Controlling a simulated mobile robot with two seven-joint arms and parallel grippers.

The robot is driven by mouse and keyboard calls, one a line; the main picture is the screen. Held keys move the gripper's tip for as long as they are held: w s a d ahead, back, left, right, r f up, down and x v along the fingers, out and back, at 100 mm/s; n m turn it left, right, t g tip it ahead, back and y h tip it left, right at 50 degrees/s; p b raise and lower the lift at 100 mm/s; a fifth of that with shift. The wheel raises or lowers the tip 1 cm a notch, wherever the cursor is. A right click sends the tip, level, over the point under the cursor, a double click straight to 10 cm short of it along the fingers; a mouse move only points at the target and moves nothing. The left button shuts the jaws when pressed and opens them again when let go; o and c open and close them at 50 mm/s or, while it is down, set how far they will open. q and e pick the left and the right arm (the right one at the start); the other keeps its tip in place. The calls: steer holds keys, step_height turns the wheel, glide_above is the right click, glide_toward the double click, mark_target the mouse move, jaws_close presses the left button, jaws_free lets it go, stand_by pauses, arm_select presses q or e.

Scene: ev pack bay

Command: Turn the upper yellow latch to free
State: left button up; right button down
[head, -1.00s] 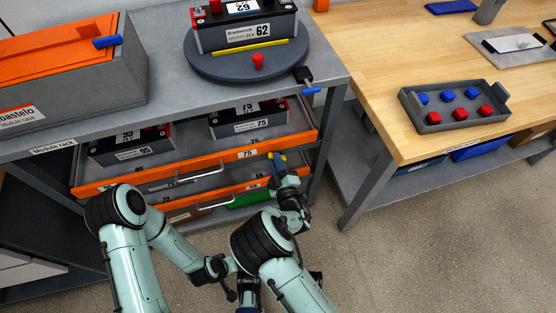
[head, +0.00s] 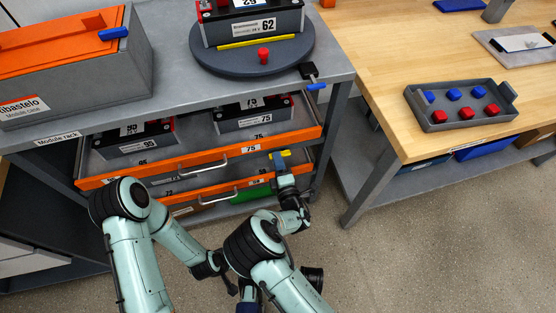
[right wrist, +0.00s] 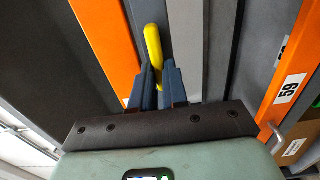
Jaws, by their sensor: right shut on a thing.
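The upper yellow latch (head: 287,154) is at the right end of the rack's drawer fronts, just below the upper orange drawer front (head: 205,158). In the right wrist view the latch (right wrist: 153,45) is a rounded yellow bar, its lower end between my fingers. My right gripper (head: 279,160) is shut on it; the fingers (right wrist: 158,80) also show in the wrist view, beside an orange edge and a grey post. The fingers partly hide the latch. My left arm bends toward the bottom middle of the head view; its fingers do not show clearly. No lower latch is distinguishable.
A second orange drawer front (head: 180,196) with a handle is below. A turntable (head: 252,62) with a battery module stands on the rack top (head: 165,112). The wooden bench (head: 385,80) with a grey tray (head: 440,127) is to the right. The floor between is clear.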

steer(key=shift+d, duration=0.15)
stand_by(0.3)
steer(key=c, duration=1.1)
jaws_free()
steer(key=shift+c, duration=0.2)
arm_select(q)
steer(key=shift+g+h, duration=0.3)
steer(key=shift+g, duration=0.3)
steer(key=s+r, duration=0.1)
steer(key=s+d+p, duration=0.1)
steer(key=s+r+p, duration=0.1)
steer(key=shift+s+d+r, duration=0.3)
steer(key=shift+d, duration=0.1)
arm_select(e)
steer(key=v, duration=1.3)
steer(key=shift+s, duration=0.2)
